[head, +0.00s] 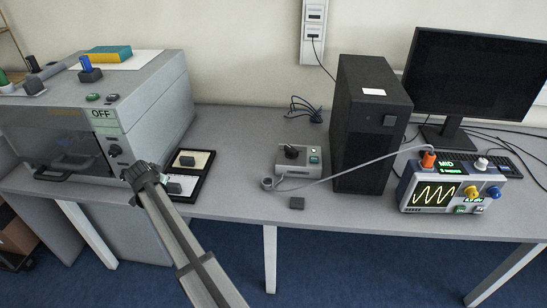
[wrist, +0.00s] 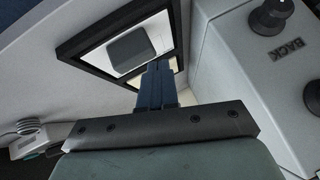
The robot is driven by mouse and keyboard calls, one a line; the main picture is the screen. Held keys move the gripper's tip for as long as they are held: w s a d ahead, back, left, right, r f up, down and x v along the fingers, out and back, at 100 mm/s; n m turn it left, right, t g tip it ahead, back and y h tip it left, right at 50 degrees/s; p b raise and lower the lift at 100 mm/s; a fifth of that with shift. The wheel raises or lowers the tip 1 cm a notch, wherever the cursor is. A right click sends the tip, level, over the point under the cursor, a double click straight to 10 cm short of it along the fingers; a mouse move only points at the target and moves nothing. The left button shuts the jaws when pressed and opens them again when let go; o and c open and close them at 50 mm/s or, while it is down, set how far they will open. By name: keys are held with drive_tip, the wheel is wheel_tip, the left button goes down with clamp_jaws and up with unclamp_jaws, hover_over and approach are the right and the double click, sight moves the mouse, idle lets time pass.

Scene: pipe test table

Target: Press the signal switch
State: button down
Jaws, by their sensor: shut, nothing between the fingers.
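My gripper (head: 138,178) is in front of the grey machine, left of the black-framed tray, well left of the devices on the table. In the wrist view my gripper (wrist: 158,68) has its fingers together with nothing between them. No label reading "signal switch" is legible. A small grey control box (head: 290,170) with a black lever (head: 291,151) and a green-lit part stands mid-table; what seems to be this box shows at the left edge of the wrist view (wrist: 32,140). A signal display unit (head: 432,186) with a yellow wave, coloured knobs and small lower buttons stands at right.
The grey machine (head: 155,95) shows OFF and has a black knob (head: 115,150). The black-framed tray (head: 205,172) holds grey blocks. A black computer tower (head: 362,130) stands between control box and display unit. A cable crosses the tabletop.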

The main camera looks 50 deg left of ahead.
drive_tip(key=w+d+r+t+h, duration=0.1)
drive_tip(key=w+r, duration=0.1)
drive_tip(key=w, duration=0.6)
drive_tip(key=w+d+r+t+h, duration=0.1)
drive_tip(key=w+d+r+t, duration=0.1)
drive_tip(key=w, duration=0.7)
wheel_tip(320, 180, up, 5)
drive_tip(key=n+t+h, duration=0.1)
drive_tip(key=t+h, duration=0.2)
drive_tip(key=h, duration=0.3)
hover_over(312, 159)
drive_tip(key=shift+r, duration=0.1)
drive_tip(key=shift+f, duration=4.4)
drive_tip(key=shift+f, duration=0.25)
drive_tip(key=shift+f, duration=0.2)
